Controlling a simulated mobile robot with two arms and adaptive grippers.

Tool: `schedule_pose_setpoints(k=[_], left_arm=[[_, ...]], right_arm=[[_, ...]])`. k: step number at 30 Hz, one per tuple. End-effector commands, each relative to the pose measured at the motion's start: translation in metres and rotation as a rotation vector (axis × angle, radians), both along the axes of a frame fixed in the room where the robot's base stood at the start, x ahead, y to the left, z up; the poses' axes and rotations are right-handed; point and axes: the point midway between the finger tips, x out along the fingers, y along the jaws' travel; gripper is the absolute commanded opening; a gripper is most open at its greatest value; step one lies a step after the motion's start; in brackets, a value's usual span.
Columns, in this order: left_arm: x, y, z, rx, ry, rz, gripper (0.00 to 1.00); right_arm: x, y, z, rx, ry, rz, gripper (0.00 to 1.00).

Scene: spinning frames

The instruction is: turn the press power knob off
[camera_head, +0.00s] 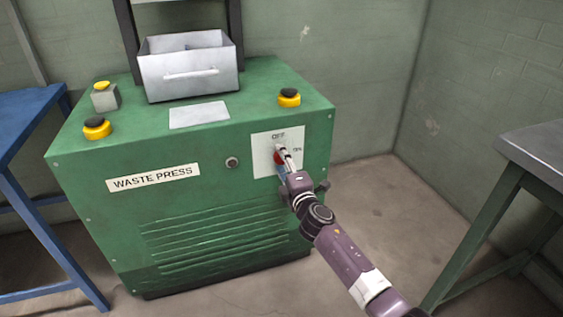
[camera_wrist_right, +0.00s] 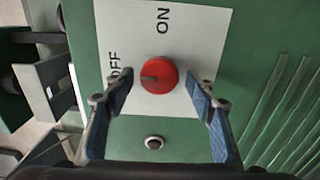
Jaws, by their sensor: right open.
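The press power knob (camera_wrist_right: 158,74) is a round red knob on a white plate (camera_wrist_right: 205,35) on the front of the green waste press (camera_head: 190,225). In the wrist view its dark mark points left, towards the OFF label, which a fingertip partly covers; ON stands above the knob. In the head view, the red of the knob (camera_head: 279,157) is partly hidden by my gripper. My right gripper (camera_wrist_right: 155,84) is open, with one blue-padded finger on each side of the knob and gaps between. My left gripper is not in view.
A small round lock (camera_head: 231,162) sits left of the plate. Black-and-yellow buttons (camera_head: 289,97) and a grey metal bin (camera_head: 190,70) are on top of the press. A blue table (camera_head: 30,100) stands left, a grey table (camera_head: 540,150) right. Floor between press and grey table is clear.

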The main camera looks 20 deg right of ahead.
Motion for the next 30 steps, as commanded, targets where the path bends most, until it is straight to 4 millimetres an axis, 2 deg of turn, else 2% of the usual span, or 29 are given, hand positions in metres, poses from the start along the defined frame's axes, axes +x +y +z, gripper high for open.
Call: schedule_pose_setpoints(k=[5,8,21,25,30], left_arm=[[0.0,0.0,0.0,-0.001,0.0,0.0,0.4],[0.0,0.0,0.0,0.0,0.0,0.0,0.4],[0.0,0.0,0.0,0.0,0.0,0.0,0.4],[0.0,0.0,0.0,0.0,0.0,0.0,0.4],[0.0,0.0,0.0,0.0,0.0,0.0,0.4]], right_arm=[[-0.004,-0.001,0.0,0.0,-0.001,-0.001,0.51],[-0.013,-0.001,0.0,-0.001,-0.001,-0.001,0.51],[-0.093,-0.003,-0.001,0.0,0.001,0.001,0.51],[-0.109,-0.004,-0.001,0.001,0.001,0.0,0.51],[-0.119,-0.004,0.0,0.0,0.001,0.0,0.51]])
